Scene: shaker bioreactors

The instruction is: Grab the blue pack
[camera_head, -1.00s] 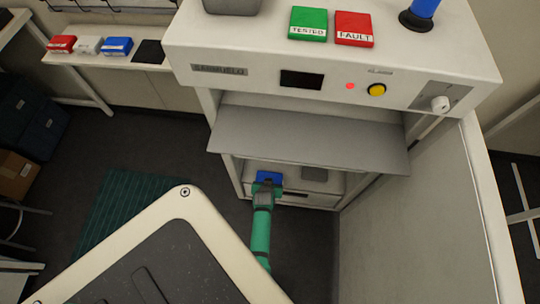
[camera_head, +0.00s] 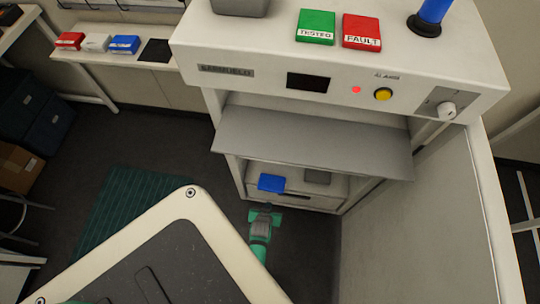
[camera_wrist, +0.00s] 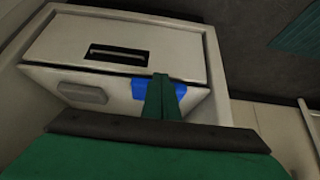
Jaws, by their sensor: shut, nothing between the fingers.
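A blue pack (camera_head: 271,183) lies inside the open lower bay of the white machine, at the left of a pale inner platform. My gripper (camera_head: 264,211) is just in front of and below it in the head view, apart from the pack. In the wrist view, my gripper's green fingers (camera_wrist: 161,95) are shut together with nothing between them. They cover the middle of the blue pack, which shows on both sides of them (camera_wrist: 181,90). Another blue pack (camera_head: 124,44) lies on the side shelf at the upper left.
A grey pack (camera_head: 317,177) sits right of the blue pack in the bay. A grey flap (camera_head: 312,142) hangs out above the bay, and an open door (camera_head: 420,220) stands at right. The side shelf (camera_head: 92,57) holds red, white and black items.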

